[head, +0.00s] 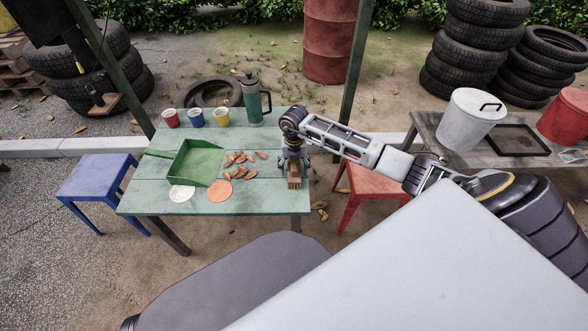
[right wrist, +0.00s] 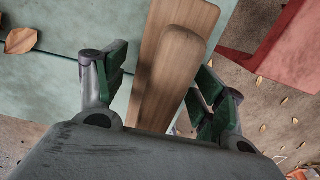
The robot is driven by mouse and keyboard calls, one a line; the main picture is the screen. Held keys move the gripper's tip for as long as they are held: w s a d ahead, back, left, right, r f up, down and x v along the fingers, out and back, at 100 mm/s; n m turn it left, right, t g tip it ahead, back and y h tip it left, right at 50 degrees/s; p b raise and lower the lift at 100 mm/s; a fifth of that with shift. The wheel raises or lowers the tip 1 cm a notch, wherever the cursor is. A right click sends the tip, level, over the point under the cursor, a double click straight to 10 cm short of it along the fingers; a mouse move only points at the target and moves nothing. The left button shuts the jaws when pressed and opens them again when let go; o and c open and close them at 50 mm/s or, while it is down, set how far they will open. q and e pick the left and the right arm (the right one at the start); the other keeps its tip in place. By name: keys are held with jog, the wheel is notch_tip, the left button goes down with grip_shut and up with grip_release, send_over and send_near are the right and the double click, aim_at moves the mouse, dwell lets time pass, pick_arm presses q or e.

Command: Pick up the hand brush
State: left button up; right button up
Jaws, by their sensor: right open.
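The hand brush (head: 294,183) is on the right end of the green table (head: 255,203), with wood and dark bristles showing. My right gripper (head: 292,160) is above and behind it, hiding part of it. In the right wrist view, the wooden brush (right wrist: 172,70) has its rounded handle between the two green-padded fingers of my right gripper (right wrist: 160,82). The fingers stand apart; the right finger is close to the wood, and I cannot tell whether it touches. My left gripper is not in view.
A green dustpan (head: 195,163), dry leaves (head: 240,165), two discs (head: 220,190), three cups (head: 196,117) and a flask (head: 254,101) share the table. A blue stool (head: 95,175) stands left, a red stool (head: 370,185) right. The table's front right is clear.

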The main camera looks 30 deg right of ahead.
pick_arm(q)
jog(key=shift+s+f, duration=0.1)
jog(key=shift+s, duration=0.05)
pick_arm(e)
jog(key=shift+c, duration=0.6)
jog(key=c, duration=0.9)
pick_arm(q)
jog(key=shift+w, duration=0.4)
pick_arm(e)
jog(key=shift+r, duration=0.15)
